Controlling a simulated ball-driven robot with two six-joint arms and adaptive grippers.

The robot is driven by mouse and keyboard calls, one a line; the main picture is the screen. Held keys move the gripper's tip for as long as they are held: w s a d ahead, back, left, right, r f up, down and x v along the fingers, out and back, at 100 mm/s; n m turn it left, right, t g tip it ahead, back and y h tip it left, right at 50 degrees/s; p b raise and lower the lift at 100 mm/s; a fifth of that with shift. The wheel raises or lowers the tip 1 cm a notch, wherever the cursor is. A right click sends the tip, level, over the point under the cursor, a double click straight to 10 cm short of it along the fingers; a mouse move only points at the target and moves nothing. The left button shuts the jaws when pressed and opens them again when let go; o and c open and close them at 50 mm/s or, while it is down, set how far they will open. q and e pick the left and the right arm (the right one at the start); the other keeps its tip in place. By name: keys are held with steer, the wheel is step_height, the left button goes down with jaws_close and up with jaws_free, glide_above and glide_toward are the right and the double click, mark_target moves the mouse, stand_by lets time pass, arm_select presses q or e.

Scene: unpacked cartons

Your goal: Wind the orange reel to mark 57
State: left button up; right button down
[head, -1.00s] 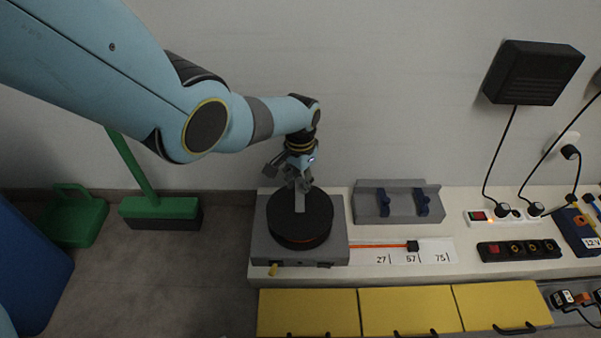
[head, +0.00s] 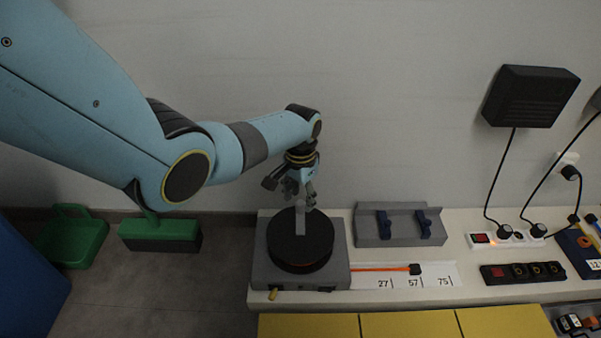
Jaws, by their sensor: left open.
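The reel (head: 290,252) is a black disc with a trace of orange under its rim, on a grey base block (head: 263,270). A grey bar handle (head: 301,222) stands on top of it. An orange strip (head: 383,268) runs right from the base to a black end piece (head: 415,269), which lies about at mark 57 on the white scale (head: 440,275) with marks 27, 57 and 75. My left gripper (head: 300,200) is open, above the reel at the handle's upper end; I cannot tell whether it touches. My right gripper is not in view.
A grey rack (head: 399,228) with two blue clips stands behind the scale. A lit power strip (head: 507,238) and a black socket block (head: 522,273) lie to the right. Yellow drawers (head: 408,325) are below the bench (head: 450,296). A green dustpan (head: 75,238) is on the floor at left.

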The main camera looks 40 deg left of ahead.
arm_select(q)
step_height(320, 180, up, 9)
stand_by(0.3)
steer(key=shift+f, duration=0.1)
stand_by(0.4)
